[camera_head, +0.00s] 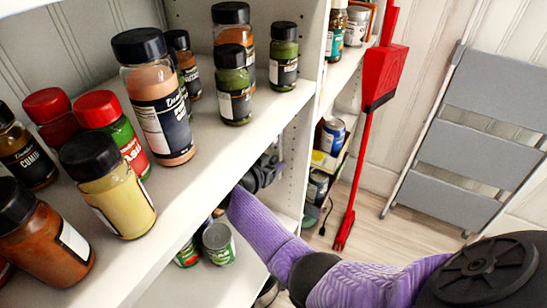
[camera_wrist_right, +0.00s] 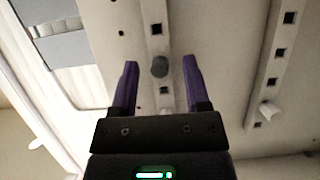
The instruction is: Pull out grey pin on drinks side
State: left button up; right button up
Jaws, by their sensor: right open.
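The grey pin (camera_wrist_right: 159,67) is a small round dark-grey knob on a pale shelf upright (camera_wrist_right: 159,25) with square holes, in the right wrist view. My right gripper (camera_wrist_right: 160,64) is open, with one purple finger to the left of the pin and one to the right. The pin shows between the fingertips, with gaps on both sides; I cannot tell its depth relative to them. In the head view, my right gripper (camera_head: 262,172) is under the spice shelf, partly hidden by the shelf edge. The pin is not visible there. My left gripper is not in view.
Spice jars (camera_head: 160,100) crowd the upper shelf (camera_head: 215,150) above my right arm. Cans (camera_head: 218,243) stand below it. Drink cans (camera_head: 333,135) stand on the side shelf. A white pin (camera_wrist_right: 268,110) is on another upright.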

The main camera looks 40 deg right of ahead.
jog(key=shift+c, duration=0.2)
grip_shut()
dwell(0.9)
jog(key=shift+a, duration=0.1)
dwell(0.3)
jog(key=shift+s+a+p, duration=0.4)
jog(key=shift+a+p, duration=0.1)
jog(key=shift+a, duration=0.4)
jog(key=shift+s+a+p, duration=0.35)
jog(key=shift+a+p, duration=0.15)
jog(key=shift+a, duration=0.35)
jog(key=shift+s+a+p, duration=0.4)
jog(key=shift+a+p, duration=0.1)
jog(key=shift+a, duration=0.4)
